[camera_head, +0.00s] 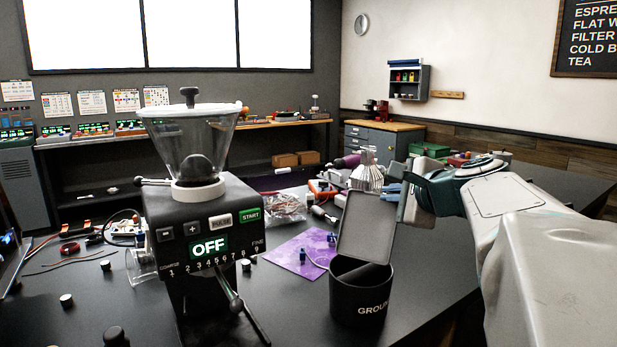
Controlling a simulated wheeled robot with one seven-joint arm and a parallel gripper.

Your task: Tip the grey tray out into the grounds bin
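The grey tray (366,228) is tipped up steeply, its flat face toward the camera. Its lower edge is at the mouth of the black grounds bin (358,307), whose label is partly readable. My gripper (394,193) is at the tray's upper right edge and appears shut on it; the fingertips are partly hidden. No grounds can be made out on the visible face of the tray, and the inside of the bin is mostly dark.
A black grinder (207,235) with a clear hopper and an OFF display stands left of the bin. A purple mat (300,254) with small blue parts lies behind the bin. Tools and a clear bag (283,207) crowd the back. The dark worktop (428,255) right of the bin is clear.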

